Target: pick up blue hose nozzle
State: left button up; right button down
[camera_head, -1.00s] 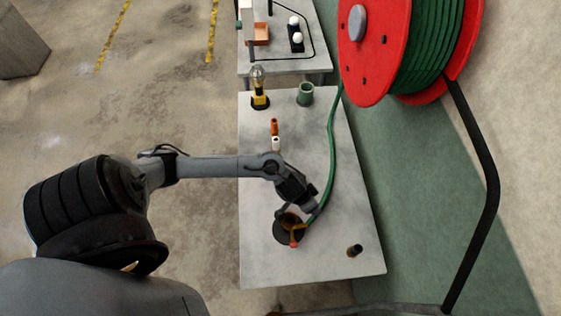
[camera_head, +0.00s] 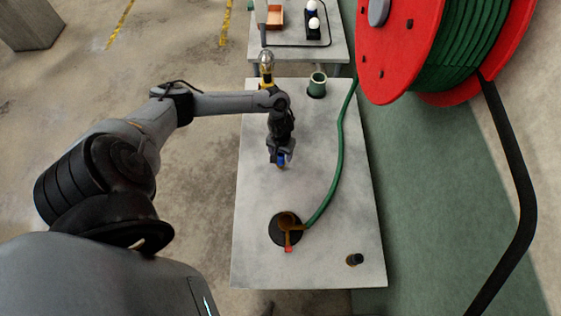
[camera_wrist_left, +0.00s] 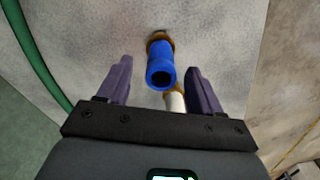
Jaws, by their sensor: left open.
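The blue hose nozzle (camera_wrist_left: 160,66) stands on the grey table, with a brassy ring at its far end. In the wrist view it is between the two purple fingers of my left gripper (camera_wrist_left: 157,74), with a gap on each side. My left gripper (camera_head: 280,156) is open over the table's left middle. In the head view only a bit of blue (camera_head: 281,159) shows at its fingertips. A white nozzle (camera_wrist_left: 174,101) is just beyond, partly hidden by the gripper body. My right gripper is not in view.
A green hose (camera_head: 340,150) runs along the table's right side to a dark round base with an orange fitting (camera_head: 288,235). A small dark cylinder (camera_head: 355,260) stands front right.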

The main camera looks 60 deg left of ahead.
pick_arm(q)
jog(key=shift+w+a+f+b, duration=0.1)
jog(key=shift+f+b, duration=0.35)
jog(key=shift+f, duration=2.25)
jog(key=shift+c, duration=0.3)
jog(key=c, duration=1)
